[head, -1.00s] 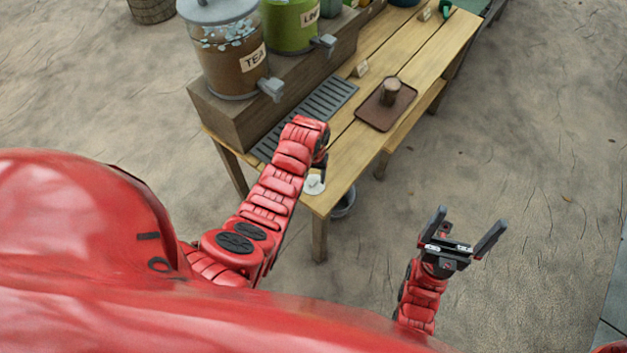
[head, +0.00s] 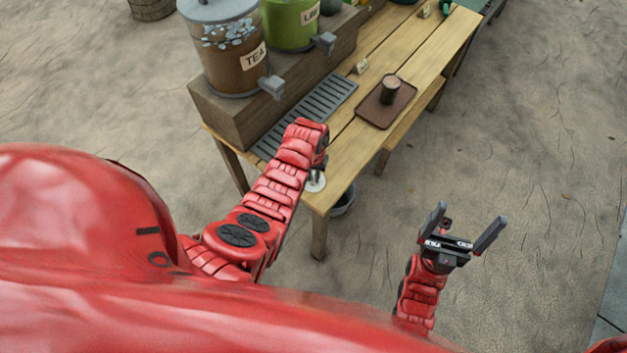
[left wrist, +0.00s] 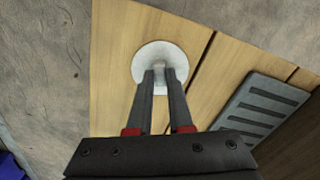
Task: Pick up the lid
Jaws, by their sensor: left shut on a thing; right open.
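The lid (head: 315,183) is a small pale disc at the near end of the wooden table, partly hidden by my left gripper (head: 318,174). In the left wrist view the round white lid (left wrist: 166,57) shows beyond my left gripper's fingertips (left wrist: 160,72). These fingers are shut on the small knob at its middle. I cannot tell whether the lid touches the table or is just above it. My right gripper (head: 465,238) is open and empty, held over the ground to the right of the table.
The wooden table (head: 345,172) carries a slotted drip tray (head: 318,105) and a brown tray (head: 372,113) with a cup (head: 390,88). A tea dispenser (head: 228,62) and a green dispenser (head: 290,22) stand on a raised wooden block. A bucket (head: 345,203) is below the table's end.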

